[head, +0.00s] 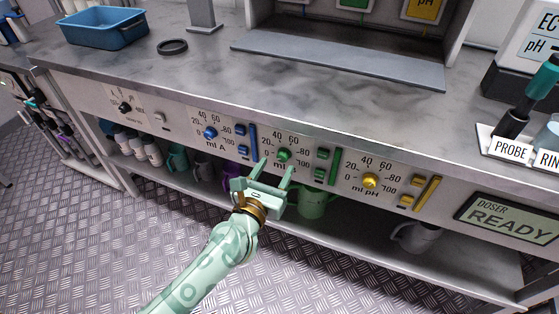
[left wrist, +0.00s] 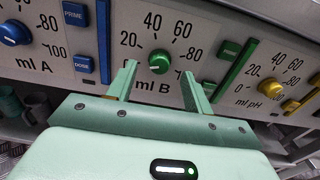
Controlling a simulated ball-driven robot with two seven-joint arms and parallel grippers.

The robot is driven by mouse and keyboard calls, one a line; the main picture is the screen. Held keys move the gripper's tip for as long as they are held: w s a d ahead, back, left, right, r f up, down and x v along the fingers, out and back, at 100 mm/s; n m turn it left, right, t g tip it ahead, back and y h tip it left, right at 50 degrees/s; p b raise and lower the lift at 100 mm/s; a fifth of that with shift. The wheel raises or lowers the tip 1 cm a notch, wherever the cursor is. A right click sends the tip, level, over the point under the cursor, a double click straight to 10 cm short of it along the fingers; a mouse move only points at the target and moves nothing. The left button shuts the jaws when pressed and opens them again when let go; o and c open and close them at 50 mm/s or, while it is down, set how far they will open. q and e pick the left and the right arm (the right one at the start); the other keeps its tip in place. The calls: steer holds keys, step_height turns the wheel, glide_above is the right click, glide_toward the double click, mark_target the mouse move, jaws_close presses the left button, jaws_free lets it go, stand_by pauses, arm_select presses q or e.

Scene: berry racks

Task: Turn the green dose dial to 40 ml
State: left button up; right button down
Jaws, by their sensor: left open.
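My right gripper is not in view.
A blue dial (head: 210,132) sits left of the green one and a yellow dial (head: 370,181) right. Green buttons (head: 322,154) and a green bar (head: 334,167) are close on the right. A doser display (head: 509,217) reads READY. Jugs stand on the shelf below.

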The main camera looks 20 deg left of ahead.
mark_target(281, 158)
arm_select(q)
steer(key=shift+w+f, duration=0.15)
steer(key=shift+w, duration=1.55)
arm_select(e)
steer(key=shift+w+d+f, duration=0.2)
arm_select(q)
steer(key=c, duration=0.9)
steer(key=shift+c, duration=0.2)
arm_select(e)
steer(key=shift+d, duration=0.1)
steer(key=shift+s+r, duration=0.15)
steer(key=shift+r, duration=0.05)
